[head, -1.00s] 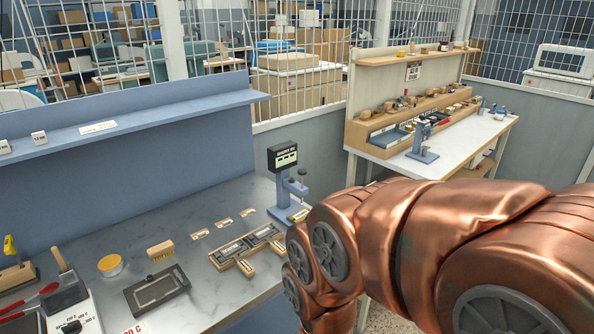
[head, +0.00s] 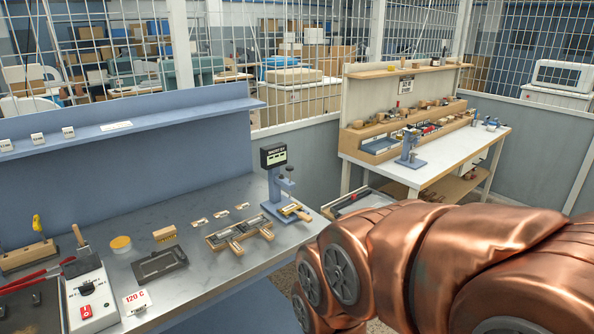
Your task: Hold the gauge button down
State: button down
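The gauge (head: 273,156) is a dark box with a pale display on a blue stand (head: 279,206), at the back right corner of the grey metal bench. The display's writing is too small to read surely. A small dark knob shows beside the stand's upper part; I cannot tell whether it is the button. A wooden-edged piece lies at the stand's foot. My copper-coloured arm fills the lower right, to the right of the gauge and nearer the camera. My gripper is not in view.
A wooden-edged fixture (head: 237,233) lies left of the stand, with a dark plate (head: 160,263) further left. A white control box with a red switch (head: 88,298) stands at front left. A second workbench (head: 440,162) stands behind, right of a gap. Wire mesh fencing encloses the area.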

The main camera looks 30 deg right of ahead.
aim_at(288, 168)
jog(key=z, duration=0.15)
jog(key=i, duration=1.15)
jog(key=u, duration=0.6)
